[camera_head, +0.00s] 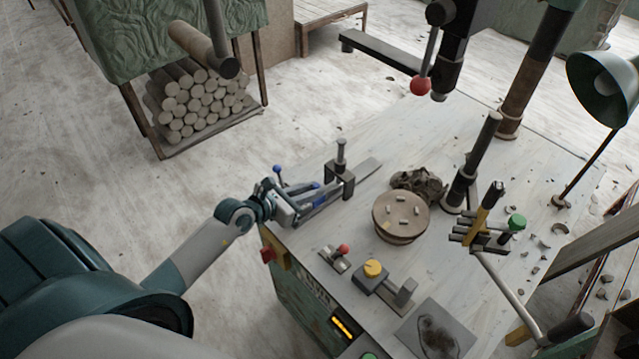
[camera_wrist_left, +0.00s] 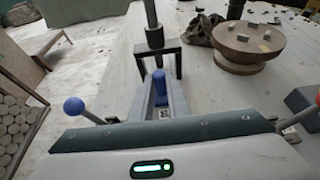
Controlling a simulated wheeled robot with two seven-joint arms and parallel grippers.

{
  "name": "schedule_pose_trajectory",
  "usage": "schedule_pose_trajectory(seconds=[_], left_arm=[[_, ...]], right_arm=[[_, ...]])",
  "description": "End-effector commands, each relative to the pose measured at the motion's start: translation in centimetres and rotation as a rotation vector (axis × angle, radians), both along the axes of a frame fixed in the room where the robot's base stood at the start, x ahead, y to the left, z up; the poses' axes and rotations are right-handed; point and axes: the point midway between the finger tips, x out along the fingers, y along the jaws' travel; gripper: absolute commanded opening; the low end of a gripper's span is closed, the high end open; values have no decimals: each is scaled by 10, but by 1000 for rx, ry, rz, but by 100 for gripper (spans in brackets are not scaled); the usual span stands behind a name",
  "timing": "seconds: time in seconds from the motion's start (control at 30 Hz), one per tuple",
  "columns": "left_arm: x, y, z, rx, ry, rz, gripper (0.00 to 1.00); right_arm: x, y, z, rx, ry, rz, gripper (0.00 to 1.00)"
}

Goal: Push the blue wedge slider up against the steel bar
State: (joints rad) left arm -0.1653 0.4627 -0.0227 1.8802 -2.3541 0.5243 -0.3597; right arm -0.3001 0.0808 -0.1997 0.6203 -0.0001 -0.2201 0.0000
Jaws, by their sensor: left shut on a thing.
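My left gripper (camera_head: 316,196) reaches in from the left over the near-left edge of the worktable, low over a grey guide. It is shut on the blue wedge slider (camera_wrist_left: 159,83), which shows as a blue upright piece between the fingers in the left wrist view. In the head view the slider is mostly hidden by the gripper. Beyond the slider stands a dark arch-shaped clamp (camera_head: 341,181) with an upright post; it also shows in the left wrist view (camera_wrist_left: 178,60). A flat steel bar (camera_head: 366,168) sticks out past the clamp. Contact between slider and bar cannot be seen.
Right of the guide are a round turntable (camera_head: 401,214), a dark clay lump (camera_head: 419,184), a red-knobbed switch (camera_head: 343,250) and a yellow-knobbed block (camera_head: 373,268). A blue-balled lever (camera_head: 277,169) stands close beside my gripper. A green-shaded lamp (camera_head: 604,85) overhangs the right.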

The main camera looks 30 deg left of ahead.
Motion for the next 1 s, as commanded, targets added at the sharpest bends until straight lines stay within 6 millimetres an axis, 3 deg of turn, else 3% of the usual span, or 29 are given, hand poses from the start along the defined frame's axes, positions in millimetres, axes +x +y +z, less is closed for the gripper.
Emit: schedule_pose_trajectory(seconds=[0.37,0.4,0.47,1.0], left_arm=[[-7,2,0,1,3,-1,0],[-7,2,0,0,2,-1,24],[-7,2,0,0,2,-1,34],[-17,6,3,0,1,0,34]], right_arm=[[-1,0,1,0,1,0,34],[-1,0,1,0,1,0,34],[-1,0,1,1,1,0,34],[0,1,-2,1,0,0,34]])
